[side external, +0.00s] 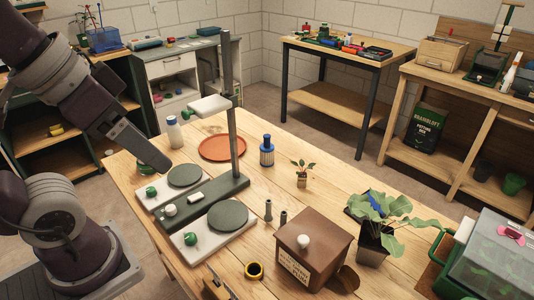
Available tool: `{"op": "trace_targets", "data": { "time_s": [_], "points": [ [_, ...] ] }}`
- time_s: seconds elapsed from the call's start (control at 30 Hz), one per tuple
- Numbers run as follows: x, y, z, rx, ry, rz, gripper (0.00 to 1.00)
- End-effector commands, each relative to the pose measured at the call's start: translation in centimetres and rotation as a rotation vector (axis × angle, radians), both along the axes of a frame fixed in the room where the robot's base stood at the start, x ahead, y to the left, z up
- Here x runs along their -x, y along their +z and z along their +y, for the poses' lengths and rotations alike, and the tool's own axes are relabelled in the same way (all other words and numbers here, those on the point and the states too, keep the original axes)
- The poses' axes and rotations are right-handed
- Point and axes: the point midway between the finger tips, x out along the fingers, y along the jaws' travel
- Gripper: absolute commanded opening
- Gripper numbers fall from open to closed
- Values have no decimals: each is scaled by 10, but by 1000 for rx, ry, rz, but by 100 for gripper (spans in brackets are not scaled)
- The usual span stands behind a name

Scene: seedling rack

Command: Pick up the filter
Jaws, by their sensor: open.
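My gripper (160,164) is at the left, above the table's left part, seen nearly edge-on. It is open, with nothing visible in it. It is well apart from the blue cylinder, with the grey post between them in the picture.
The stand's post (232,110) rises from a dark base with round grey pads beside it. An orange saucer (222,148) lies left of the cylinder. A potted seedling (302,178), a brown box (312,250) and a leafy plant (375,240) stand to the right.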

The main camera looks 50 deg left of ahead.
Motion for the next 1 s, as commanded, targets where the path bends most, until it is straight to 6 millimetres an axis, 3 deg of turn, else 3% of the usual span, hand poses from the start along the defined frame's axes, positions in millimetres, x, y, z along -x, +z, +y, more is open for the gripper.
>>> {"op": "trace_targets", "data": {
  "time_s": [0.1, 0.27, 0.3, 0.5, 0.6, 0.8, 1.0],
  "points": [
    [-2, 66, 0, 0, 0, -11, 66],
    [-3, 146, 0, 0, 1, -6, 66],
    [-13, 158, 6, -43, -29, -3, 66],
    [-157, 171, 83, -692, -530, 43, 66],
    [-216, 174, 111, -972, -764, 125, 66],
    [-310, 170, 147, -1412, -1177, 353, 66],
    [-387, 156, 167, -1747, -1546, 635, 66]
  ]
}}
